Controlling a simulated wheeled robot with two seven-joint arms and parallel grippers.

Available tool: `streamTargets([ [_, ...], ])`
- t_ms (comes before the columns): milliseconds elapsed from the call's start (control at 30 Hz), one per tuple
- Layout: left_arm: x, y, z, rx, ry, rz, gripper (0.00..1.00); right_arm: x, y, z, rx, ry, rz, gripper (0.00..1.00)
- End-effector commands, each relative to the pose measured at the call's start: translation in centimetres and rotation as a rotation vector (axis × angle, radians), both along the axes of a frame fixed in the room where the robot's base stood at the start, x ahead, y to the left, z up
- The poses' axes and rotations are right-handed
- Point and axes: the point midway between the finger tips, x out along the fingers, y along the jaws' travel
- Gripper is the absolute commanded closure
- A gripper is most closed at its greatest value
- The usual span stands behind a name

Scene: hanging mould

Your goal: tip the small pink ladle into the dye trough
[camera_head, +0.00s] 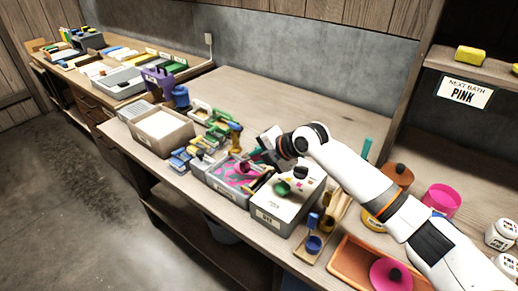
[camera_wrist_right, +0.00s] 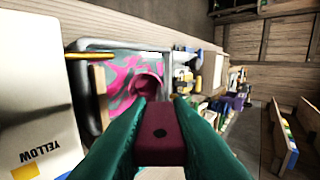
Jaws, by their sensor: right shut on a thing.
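My right gripper (camera_head: 256,157) is over the dye trough (camera_head: 217,183) in the head view. In the right wrist view its teal fingers (camera_wrist_right: 160,130) are shut on the dark maroon handle of the small pink ladle (camera_wrist_right: 148,86). The ladle's pink bowl is just beyond the fingers, over the trough's pink and grey marbled surface (camera_wrist_right: 120,75). The trough's grey rim shows around it. I cannot tell how far the bowl is tilted or whether it holds dye. My left gripper is not in view.
A pale box with a white top (camera_head: 297,205) stands right of the trough. A blue ladle (camera_head: 313,243) is nearer the front edge. An open grey-brown bin (camera_head: 160,130) and several small tools lie to the left. The bench behind (camera_head: 270,95) is clear.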

Motion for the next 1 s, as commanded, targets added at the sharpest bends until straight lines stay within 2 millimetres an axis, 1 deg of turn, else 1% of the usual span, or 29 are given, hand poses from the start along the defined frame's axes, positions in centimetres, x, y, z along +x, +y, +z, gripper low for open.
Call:
streamTargets([
  [33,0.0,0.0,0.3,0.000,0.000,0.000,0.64,0.0,0.0,0.1,-0.006,0.005,0.000,1.00],
  [333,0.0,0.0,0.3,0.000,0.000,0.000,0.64,0.0,0.0,0.1,-0.012,0.008,0.001,1.00],
  [500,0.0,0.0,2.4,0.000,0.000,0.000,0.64,0.1,0.1,1.0,-0.073,0.052,0.001,1.00],
  [800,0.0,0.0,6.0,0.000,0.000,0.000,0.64,0.0,0.1,1.6,-0.249,0.185,0.000,1.00],
  [900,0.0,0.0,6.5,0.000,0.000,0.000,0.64,0.1,0.1,1.5,-0.311,0.231,0.000,1.00],
  [1000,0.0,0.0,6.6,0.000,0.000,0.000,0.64,0.0,0.0,1.2,-0.344,0.255,0.000,1.00],
])
